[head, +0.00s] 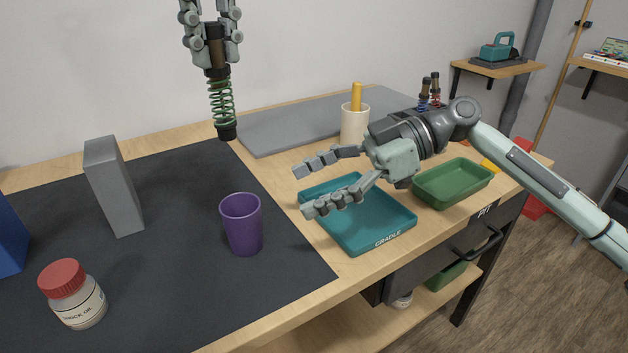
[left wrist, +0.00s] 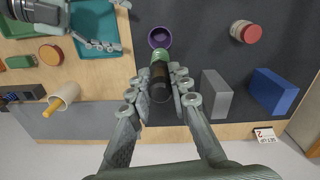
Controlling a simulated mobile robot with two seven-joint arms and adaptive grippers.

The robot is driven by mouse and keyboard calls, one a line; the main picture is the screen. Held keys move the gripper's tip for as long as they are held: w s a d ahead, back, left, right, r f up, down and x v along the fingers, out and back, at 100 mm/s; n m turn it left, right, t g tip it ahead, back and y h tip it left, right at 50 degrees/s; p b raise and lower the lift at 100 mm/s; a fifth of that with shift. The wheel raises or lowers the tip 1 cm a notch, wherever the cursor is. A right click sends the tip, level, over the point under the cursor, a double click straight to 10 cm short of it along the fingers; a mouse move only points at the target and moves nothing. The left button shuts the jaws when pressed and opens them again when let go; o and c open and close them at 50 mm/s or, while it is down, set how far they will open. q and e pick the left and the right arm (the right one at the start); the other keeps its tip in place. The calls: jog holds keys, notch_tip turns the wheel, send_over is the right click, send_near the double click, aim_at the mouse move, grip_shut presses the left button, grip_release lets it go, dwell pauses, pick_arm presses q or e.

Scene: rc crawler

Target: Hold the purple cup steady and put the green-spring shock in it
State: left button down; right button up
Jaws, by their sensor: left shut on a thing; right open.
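The purple cup (head: 243,228) stands upright on the dark mat in the head view. It also shows in the left wrist view (left wrist: 160,37), beyond the shock. My left gripper (head: 211,45) is shut on the upper end of the green-spring shock (head: 222,103). The shock hangs nearly upright above the bench, behind the cup and apart from it. In the left wrist view the shock (left wrist: 161,72) sits between the fingers. My right gripper (head: 306,188) is open and empty above the teal cradle tray (head: 385,236), to the right of the cup and not touching it.
A grey block (head: 114,190) and a red-lidded shock oil jar (head: 72,295) stand left of the cup; a blue block (head: 8,235) is at the far left. A cream cup with a yellow stick (head: 355,122) and a green tray (head: 452,184) are to the right.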

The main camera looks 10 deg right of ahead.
aim_at(259, 208)
jog(key=x, duration=1.1)
jog(key=shift+a, duration=0.3)
jog(key=c, duration=1.3)
pick_arm(q)
jog(key=shift+f, duration=6.3)
pick_arm(e)
jog(key=shift+o, duration=0.2)
pick_arm(q)
jog(key=c, duration=1.3)
grip_release()
